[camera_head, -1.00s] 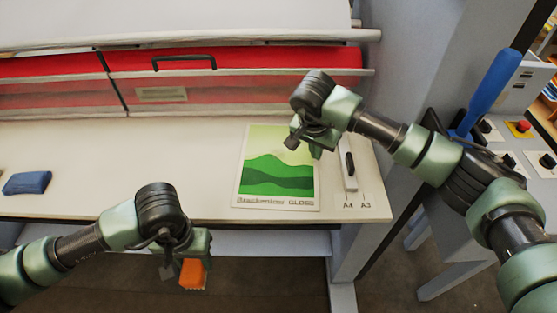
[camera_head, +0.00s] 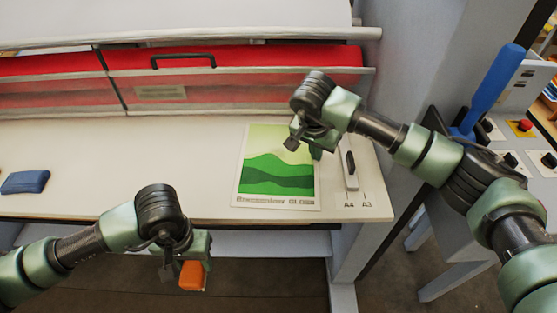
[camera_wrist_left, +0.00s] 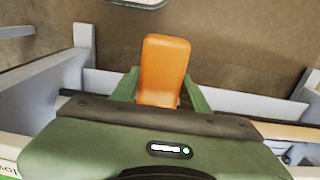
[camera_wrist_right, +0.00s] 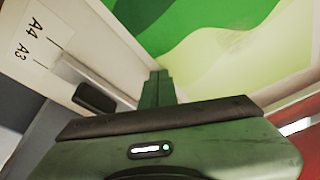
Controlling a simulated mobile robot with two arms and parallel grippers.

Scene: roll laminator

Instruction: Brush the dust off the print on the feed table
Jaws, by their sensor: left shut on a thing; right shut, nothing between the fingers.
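The print (camera_head: 277,178), a sheet with green hills and lettering along its near edge, lies flat on the cream feed table (camera_head: 130,160). My left gripper (camera_head: 190,262) is shut on an orange block-like thing, probably the brush (camera_head: 191,276), in front of the table's near edge; the orange thing also shows in the left wrist view (camera_wrist_left: 164,70). Its bristles are not visible now. My right gripper (camera_head: 308,148) is shut and empty over the print's upper right part. The right wrist view shows the print (camera_wrist_right: 200,30) close by.
A sliding guide with a black knob (camera_head: 350,163) stands right of the print by the A4 and A3 marks. A blue cloth-like block (camera_head: 25,182) lies at the table's left. The red laminator cover (camera_head: 250,60) rises behind. A blue lever (camera_head: 492,90) stands at right.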

